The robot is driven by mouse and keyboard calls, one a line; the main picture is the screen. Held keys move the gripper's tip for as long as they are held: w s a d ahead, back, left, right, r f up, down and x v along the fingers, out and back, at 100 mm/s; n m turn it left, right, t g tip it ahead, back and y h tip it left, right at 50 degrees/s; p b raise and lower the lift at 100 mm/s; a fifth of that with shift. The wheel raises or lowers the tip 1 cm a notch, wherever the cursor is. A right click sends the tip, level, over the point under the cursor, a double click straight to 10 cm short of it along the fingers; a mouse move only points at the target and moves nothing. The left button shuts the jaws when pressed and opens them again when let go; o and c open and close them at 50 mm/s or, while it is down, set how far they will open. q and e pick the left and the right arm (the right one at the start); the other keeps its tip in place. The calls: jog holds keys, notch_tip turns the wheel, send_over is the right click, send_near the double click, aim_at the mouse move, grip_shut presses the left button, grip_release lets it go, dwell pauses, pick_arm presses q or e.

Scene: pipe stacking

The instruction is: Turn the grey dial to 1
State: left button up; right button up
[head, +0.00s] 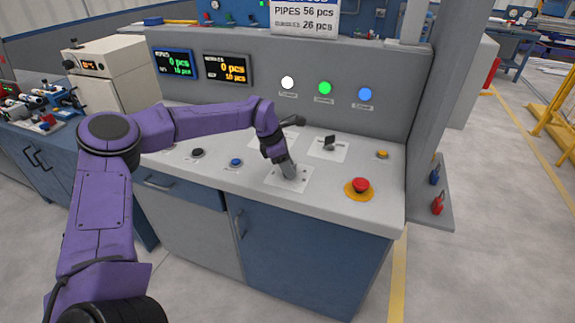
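My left gripper (289,172) points down at a white plate (272,181) on the front of the console's sloped top. The grey dial is not clearly distinguishable; the gripper covers the middle of this plate, and a small grey part shows at its tip. I cannot tell whether the fingers are open or shut, or whether they touch the dial. The numbers around the dial are too small to read. My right gripper is not in view.
A black-handled switch (330,142) stands on another plate behind and right. A red emergency button (360,186) is to the right, a blue button (236,162) and a black button (198,153) to the left. Two displays (227,68) and lit round lamps (325,88) are on the back panel.

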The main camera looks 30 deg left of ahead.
pick_arm(q)
jog(key=c, duration=0.3)
